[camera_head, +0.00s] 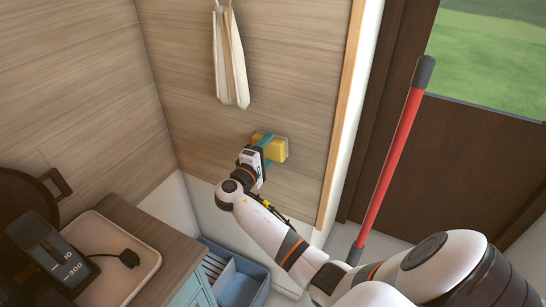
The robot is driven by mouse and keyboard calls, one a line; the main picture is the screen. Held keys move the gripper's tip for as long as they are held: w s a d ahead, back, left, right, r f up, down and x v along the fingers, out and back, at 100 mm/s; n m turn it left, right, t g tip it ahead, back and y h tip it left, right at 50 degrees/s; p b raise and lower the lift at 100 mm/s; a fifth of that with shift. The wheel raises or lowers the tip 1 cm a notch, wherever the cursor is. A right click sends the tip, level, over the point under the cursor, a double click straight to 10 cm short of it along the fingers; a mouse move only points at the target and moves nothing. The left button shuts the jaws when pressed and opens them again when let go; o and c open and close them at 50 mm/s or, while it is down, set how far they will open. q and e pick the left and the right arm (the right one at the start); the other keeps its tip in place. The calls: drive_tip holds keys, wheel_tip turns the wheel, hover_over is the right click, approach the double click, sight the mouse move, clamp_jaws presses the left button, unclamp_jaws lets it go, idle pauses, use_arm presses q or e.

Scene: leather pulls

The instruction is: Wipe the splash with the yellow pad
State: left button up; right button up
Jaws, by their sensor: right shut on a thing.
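The yellow pad (273,148) is up against the wood-panelled wall, right of the corner and below the hanging cloth. My right gripper (266,152), with teal fingers, is shut on the pad. Its arm comes in from the lower right. A thin pale, see-through edge shows around the pad's right side; I cannot tell whether it is part of the splash. No other splash mark is clear on the wall, and the area behind the pad is hidden. My left gripper is not in view.
A striped cloth (230,62) hangs on the wall above. A red pole (393,150) leans at the right by the dark door. At lower left a cabinet top holds a tray (146,262) and a black scale-like device (50,255). A blue crate (240,284) stands below.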

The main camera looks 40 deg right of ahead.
drive_tip(key=shift+w+r, duration=0.1)
drive_tip(key=shift+r, duration=0.05)
drive_tip(key=shift+s+a+f+p, duration=0.1)
drive_tip(key=shift+s+a+p, duration=0.05)
drive_tip(key=shift+a, duration=0.25)
drive_tip(key=shift+s+a+f+p, duration=0.1)
drive_tip(key=shift+a+p, duration=0.05)
drive_tip(key=shift+a, duration=0.25)
drive_tip(key=shift+v, duration=2)
drive_tip(key=v, duration=0.3)
drive_tip(key=shift+p, duration=0.35)
drive_tip(key=shift+s, duration=0.1)
